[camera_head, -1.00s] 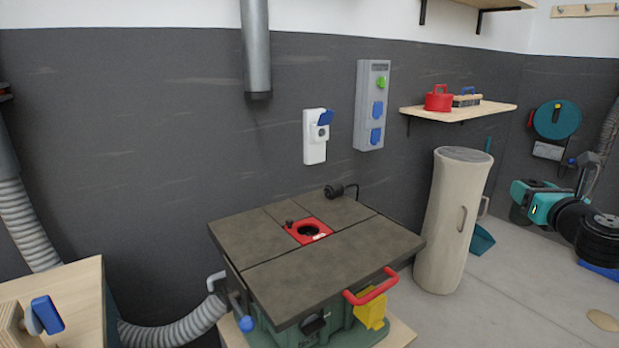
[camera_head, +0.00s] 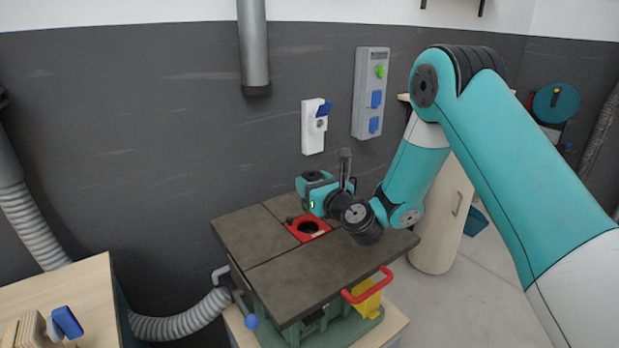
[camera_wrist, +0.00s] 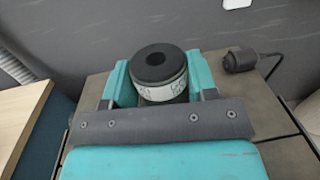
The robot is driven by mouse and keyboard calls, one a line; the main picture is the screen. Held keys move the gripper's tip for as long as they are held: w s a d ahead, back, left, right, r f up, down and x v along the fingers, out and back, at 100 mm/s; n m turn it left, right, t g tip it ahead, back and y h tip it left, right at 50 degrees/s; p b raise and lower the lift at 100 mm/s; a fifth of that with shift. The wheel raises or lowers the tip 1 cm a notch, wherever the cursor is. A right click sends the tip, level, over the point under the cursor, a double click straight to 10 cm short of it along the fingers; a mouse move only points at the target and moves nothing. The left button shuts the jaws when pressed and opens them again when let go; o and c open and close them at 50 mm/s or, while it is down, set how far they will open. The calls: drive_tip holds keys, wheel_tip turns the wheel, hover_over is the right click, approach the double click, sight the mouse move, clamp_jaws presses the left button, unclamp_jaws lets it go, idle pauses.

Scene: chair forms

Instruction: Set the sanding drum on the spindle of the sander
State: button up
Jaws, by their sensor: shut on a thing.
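The sanding drum (camera_wrist: 158,66) shows in the wrist view as a short cylinder with a black top, a round hole in its middle and a pale band. My gripper (camera_wrist: 160,80) is shut on it, with one teal finger on each side. In the head view my gripper (camera_head: 314,188) is over the far part of the sander's table, and I cannot make out the drum there. The sander (camera_head: 300,285) has a dark top and a green body. Its red insert (camera_head: 322,236) with a dark round opening lies left of and below my wrist. I cannot make out the spindle.
A black plug with a cable (camera_wrist: 240,60) lies at the table's far side. A red handle (camera_head: 370,286) and yellow part (camera_head: 366,302) are at the front right. A wooden bench (camera_head: 85,290) and grey hose (camera_head: 180,325) are at left. A beige column (camera_head: 440,235) stands behind my arm.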

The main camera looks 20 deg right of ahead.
sight(309, 213)
drive_tip(key=shift+a, duration=0.65)
drive_tip(key=shift+d+f+b, duration=0.1)
drive_tip(key=shift+f+b, duration=2.75)
drive_tip(key=shift+b, duration=0.1)
drive_tip(key=shift+s, duration=0.15)
drive_tip(key=shift+f+b, duration=1.1)
drive_tip(key=shift+b, duration=0.05)
drive_tip(key=o, duration=1.1)
